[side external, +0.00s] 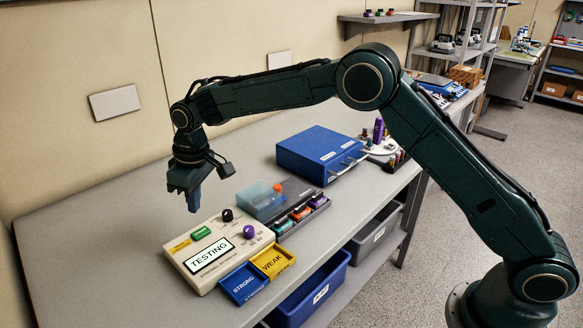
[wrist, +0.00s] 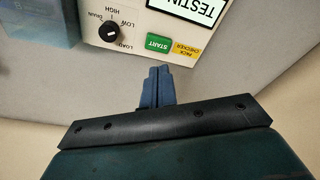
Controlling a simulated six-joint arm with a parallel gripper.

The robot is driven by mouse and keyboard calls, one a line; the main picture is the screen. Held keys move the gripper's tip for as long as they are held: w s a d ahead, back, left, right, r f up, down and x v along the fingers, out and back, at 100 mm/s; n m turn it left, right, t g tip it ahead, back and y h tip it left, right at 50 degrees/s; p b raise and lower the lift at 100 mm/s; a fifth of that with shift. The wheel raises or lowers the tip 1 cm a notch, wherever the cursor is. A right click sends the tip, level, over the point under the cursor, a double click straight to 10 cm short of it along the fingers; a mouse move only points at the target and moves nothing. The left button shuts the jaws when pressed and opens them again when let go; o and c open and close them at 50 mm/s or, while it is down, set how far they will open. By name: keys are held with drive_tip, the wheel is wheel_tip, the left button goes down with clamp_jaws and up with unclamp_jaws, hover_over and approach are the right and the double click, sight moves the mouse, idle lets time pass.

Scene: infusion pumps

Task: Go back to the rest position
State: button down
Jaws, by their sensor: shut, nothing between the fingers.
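My gripper (side external: 194,198) is shut and empty, with its blue-grey fingers pressed together and pointing down. It hangs above the table near the back edge of the cream pack checker (side external: 226,275). In the wrist view the shut fingers (wrist: 158,72) show just short of the checker's green START button (wrist: 158,43). The checker's screen (side external: 208,256) reads TESTING. A black knob (wrist: 110,32) with LOAD, LOW, HIGH and DRAIN marks sits beside the button.
A blue STRONG tray (side external: 240,298) and yellow WEAK tray (side external: 287,250) lie in front of the checker. A clear-blue box (side external: 258,201) and a dark rack (side external: 314,190) of colored packs stand to its right. A blue case (side external: 313,147) stands behind. The table's left part (side external: 90,225) is clear.

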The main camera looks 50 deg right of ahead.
drive_tip(key=shift+r, duration=0.8)
drive_tip(key=s+d+r+m+t, duration=0.2)
drive_tip(key=s+d+r+m, duration=0.1)
drive_tip(key=s+d+r, duration=1.15)
drive_tip(key=s+d+m+t, duration=0.1)
drive_tip(key=s+d, duration=0.2)
drive_tip(key=s, duration=0.9)
drive_tip(key=s+d+f+m+t, duration=0.1)
drive_tip(key=s+d, duration=0.3)
drive_tip(key=s, duration=0.9)
drive_tip(key=shift+d+f+m+h, duration=0.25)
drive_tip(key=shift+m+h, duration=0.15)
drive_tip(key=shift+m, duration=0.1)
